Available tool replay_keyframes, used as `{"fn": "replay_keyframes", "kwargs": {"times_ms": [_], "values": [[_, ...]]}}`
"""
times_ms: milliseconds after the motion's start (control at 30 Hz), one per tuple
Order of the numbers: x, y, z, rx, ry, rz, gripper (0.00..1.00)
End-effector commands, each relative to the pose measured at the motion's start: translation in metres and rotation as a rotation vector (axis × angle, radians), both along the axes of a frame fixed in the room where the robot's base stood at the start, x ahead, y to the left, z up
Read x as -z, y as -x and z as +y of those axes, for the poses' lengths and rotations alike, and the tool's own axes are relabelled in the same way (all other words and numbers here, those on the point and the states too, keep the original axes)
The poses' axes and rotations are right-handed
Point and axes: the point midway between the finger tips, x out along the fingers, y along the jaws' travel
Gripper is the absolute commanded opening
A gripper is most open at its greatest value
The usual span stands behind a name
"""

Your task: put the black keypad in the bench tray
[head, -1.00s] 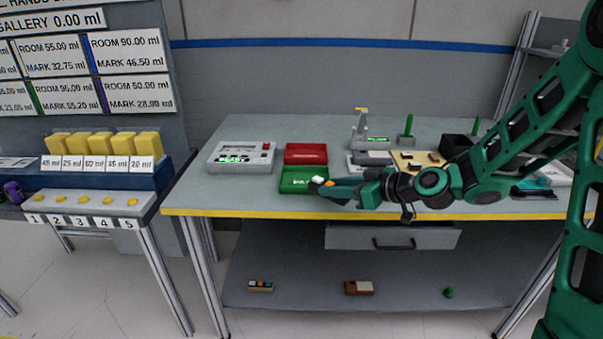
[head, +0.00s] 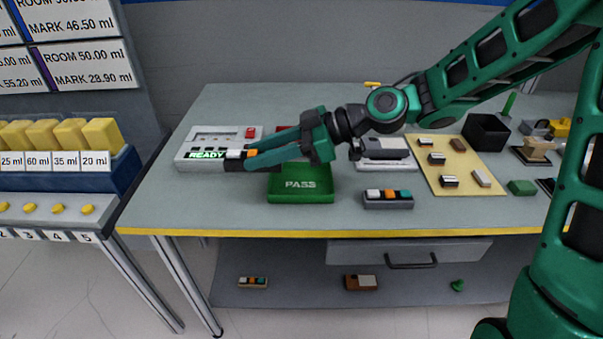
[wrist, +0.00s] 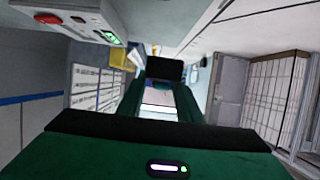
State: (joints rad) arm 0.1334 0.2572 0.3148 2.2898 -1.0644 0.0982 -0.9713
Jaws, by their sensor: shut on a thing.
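My gripper (head: 240,157) is shut on the black keypad (head: 235,165), whose orange and white keys show at the fingertips. It holds the keypad in front of the grey tester with the READY display (head: 221,140), left of the green PASS tray (head: 300,192). I cannot tell whether the keypad touches the tester. In the wrist view the black keypad (wrist: 164,68) sits between the fingers. A flat tan tray (head: 468,186) with several small parts lies on the bench at right; I cannot tell for sure that it is the bench tray.
A red tray behind the green one is mostly hidden by my gripper. A grey keypad with coloured keys (head: 388,203) lies near the bench's front edge. A black open box (head: 487,133) stands at right. Several yellow blocks (head: 60,136) stand on the left table. The bench front middle has free room.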

Motion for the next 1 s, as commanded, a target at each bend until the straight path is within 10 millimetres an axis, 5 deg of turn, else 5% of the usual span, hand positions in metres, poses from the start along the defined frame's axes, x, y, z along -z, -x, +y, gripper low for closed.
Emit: {"fn": "replay_keyframes", "kwargs": {"times_ms": [600,1000], "values": [[0.062,-0.055,-0.087,-0.001,-0.001,0.003,0.07],[0.088,-0.061,-0.099,-0.002,-0.001,0.004,0.07]]}}
